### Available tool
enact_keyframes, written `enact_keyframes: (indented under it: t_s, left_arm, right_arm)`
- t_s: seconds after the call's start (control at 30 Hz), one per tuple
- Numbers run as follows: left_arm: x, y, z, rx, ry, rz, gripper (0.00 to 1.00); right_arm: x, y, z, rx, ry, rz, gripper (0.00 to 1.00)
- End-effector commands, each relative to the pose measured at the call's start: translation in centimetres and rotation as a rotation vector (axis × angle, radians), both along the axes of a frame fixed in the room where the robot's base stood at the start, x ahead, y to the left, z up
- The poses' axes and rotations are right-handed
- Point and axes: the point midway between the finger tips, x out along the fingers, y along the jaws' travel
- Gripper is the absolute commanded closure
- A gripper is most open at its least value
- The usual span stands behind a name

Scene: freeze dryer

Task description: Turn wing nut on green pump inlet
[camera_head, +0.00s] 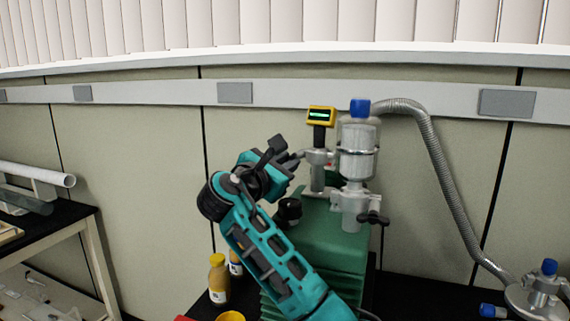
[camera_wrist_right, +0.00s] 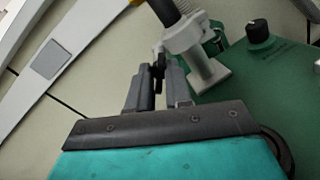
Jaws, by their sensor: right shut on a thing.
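The green pump (camera_head: 330,240) stands on the dark bench, and part of its top shows in the right wrist view (camera_wrist_right: 285,80). Its grey metal inlet (camera_head: 317,170) rises from the top with a clamp around it; the inlet also shows in the right wrist view (camera_wrist_right: 185,40). My right gripper (camera_head: 292,160) is at the left side of this clamp. In the right wrist view its fingers (camera_wrist_right: 157,84) are shut on the small dark wing nut (camera_wrist_right: 158,68), which they partly cover. My left gripper is in neither view.
A yellow gauge (camera_head: 321,114) stands above the inlet. A ribbed hose (camera_head: 440,165) runs right. Bottles (camera_head: 218,278) stand left of the pump.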

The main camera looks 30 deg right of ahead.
Motion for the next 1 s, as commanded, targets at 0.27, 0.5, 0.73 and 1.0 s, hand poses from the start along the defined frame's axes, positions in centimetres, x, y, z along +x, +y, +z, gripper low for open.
enact_keyframes:
  t_s: [0.27,0.5,0.73,1.0]
  left_arm:
    - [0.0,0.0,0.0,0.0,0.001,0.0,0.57]
    - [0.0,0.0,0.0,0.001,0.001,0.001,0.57]
    - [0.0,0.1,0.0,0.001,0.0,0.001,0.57]
    - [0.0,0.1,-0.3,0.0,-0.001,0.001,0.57]
  right_arm:
    - [0.0,0.0,0.0,-0.001,0.002,0.0,0.76]
    - [0.0,0.0,0.0,-0.002,0.003,0.0,0.55]
    - [0.0,0.1,0.0,-0.002,0.003,0.0,0.55]
    - [-1.8,3.1,-0.1,0.0,0.002,0.004,0.55]
